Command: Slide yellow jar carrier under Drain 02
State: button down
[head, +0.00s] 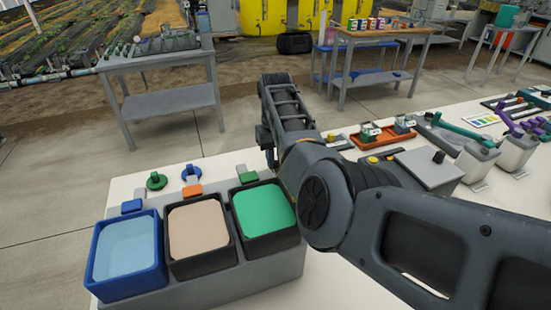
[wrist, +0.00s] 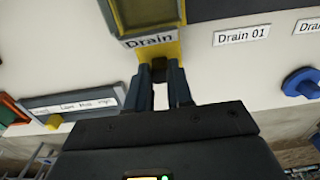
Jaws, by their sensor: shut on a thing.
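The yellow jar carrier (wrist: 170,51) is at the top middle of the wrist view, with a white label that reads "Drain". A dark, shallow square part shows inside its yellow rim, cut off by the picture's top edge. My gripper (wrist: 160,78) is shut on a small dark grip at the carrier's near side. The carrier stands on or just over a white surface; I cannot tell which. A "Drain 01" label (wrist: 241,34) lies to its right. Another drain label, cut off, is at the right edge, its number unreadable. In the head view my arm hides the gripper and I cannot make out the carrier.
In the wrist view a blue knob (wrist: 301,83) stands right of the gripper, and a grey labelled strip (wrist: 75,103) lies left. In the head view, blue, tan and green bins (head: 128,255) stand left of my arm. An orange tray (head: 383,139) is beyond it.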

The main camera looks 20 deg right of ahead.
jog(key=a+b, duration=0.5)
jog(key=a, duration=1.5)
jog(key=shift+a+f, duration=0.15)
jog(key=shift+a, duration=0.9)
jog(key=c, duration=1)
grip_release()
jog(key=shift+r, duration=0.25)
notch_tip(320, 180, up, 8)
jog(key=shift+f, duration=0.2)
